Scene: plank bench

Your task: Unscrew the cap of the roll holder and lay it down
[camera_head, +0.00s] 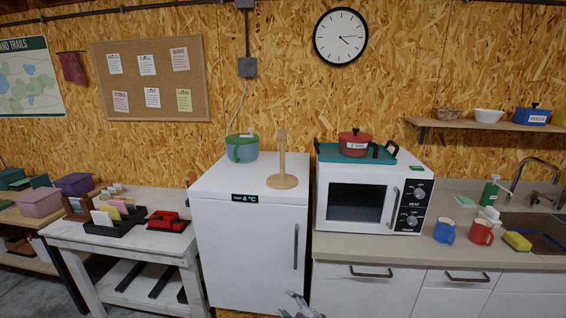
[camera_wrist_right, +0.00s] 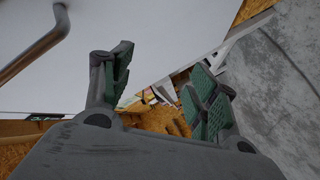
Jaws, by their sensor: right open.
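The wooden roll holder (camera_head: 281,160) stands upright on top of the white fridge in the head view. It has a round base and a thin post. A slightly wider piece at the top of the post looks like its cap (camera_head: 282,134), too small to make out clearly. My right gripper (camera_head: 299,307) shows at the bottom edge of the head view, low in front of the fridge and far below the holder. In the right wrist view its green-padded fingers (camera_wrist_right: 160,82) are apart with nothing between them. My left gripper is not in view.
The fridge (camera_head: 245,235) has a clear top around the holder, apart from a green pot (camera_head: 242,148) at the back left. A microwave (camera_head: 368,195) with a red pot (camera_head: 354,143) on a teal tray stands to the right. A white table (camera_head: 70,232) is at the left.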

